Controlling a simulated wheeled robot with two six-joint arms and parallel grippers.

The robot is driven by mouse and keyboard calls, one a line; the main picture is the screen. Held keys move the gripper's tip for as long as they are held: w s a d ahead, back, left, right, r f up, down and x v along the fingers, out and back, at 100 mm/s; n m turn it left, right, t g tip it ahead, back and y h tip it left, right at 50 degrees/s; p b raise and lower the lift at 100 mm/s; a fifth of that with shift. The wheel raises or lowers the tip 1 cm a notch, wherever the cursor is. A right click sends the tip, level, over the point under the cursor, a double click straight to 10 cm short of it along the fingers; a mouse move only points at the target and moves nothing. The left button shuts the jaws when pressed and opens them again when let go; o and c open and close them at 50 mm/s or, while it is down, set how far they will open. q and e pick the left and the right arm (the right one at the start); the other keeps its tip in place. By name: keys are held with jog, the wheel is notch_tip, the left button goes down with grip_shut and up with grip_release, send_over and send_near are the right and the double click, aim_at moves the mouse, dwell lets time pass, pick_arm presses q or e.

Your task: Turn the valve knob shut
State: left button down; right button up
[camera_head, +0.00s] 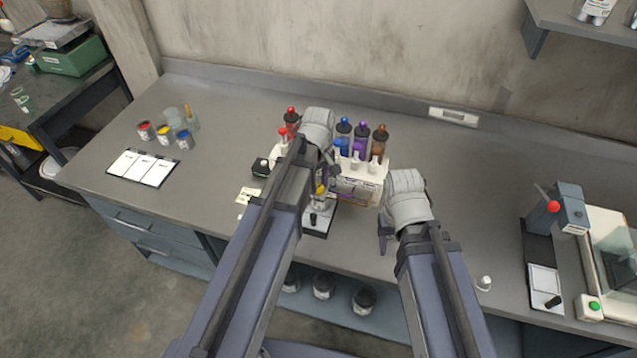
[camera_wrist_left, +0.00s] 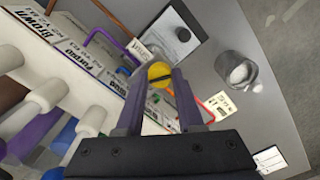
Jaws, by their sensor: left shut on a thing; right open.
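A pigment dispenser (camera_head: 357,190) with coloured bottles along its top stands on the bench in front of the wall. My left gripper (camera_wrist_left: 158,88) is shut on a round yellow valve knob (camera_wrist_left: 159,71) with a dark slot across its face; the knob sits between the two fingertips. In the head view only a little of the yellow knob (camera_head: 320,189) shows beside my left arm, which hides part of the dispenser. In the left wrist view the dispenser's labelled front (camera_wrist_left: 75,47) is at the left. My right gripper (camera_head: 384,232) is open and empty, right of the dispenser.
A dark-based plate (camera_head: 318,222) lies before the dispenser. A metal cup (camera_wrist_left: 236,68) shows in the wrist view. Small paint pots (camera_head: 164,135) and a white card sheet (camera_head: 143,167) are at the left. A red-handled machine (camera_head: 568,208) is at the right. The bench between is mostly clear.

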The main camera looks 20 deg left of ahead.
aim_at(319, 186)
pick_arm(q)
jog(key=m, duration=1.2)
jog(key=shift+m, duration=0.3)
dwell(0.3)
jog(key=c, duration=0.5)
grip_release()
jog(key=shift+c, duration=0.2)
notch_tip(319, 186, up, 8)
jog(key=p, duration=0.8)
jog(key=shift+f, duration=0.1)
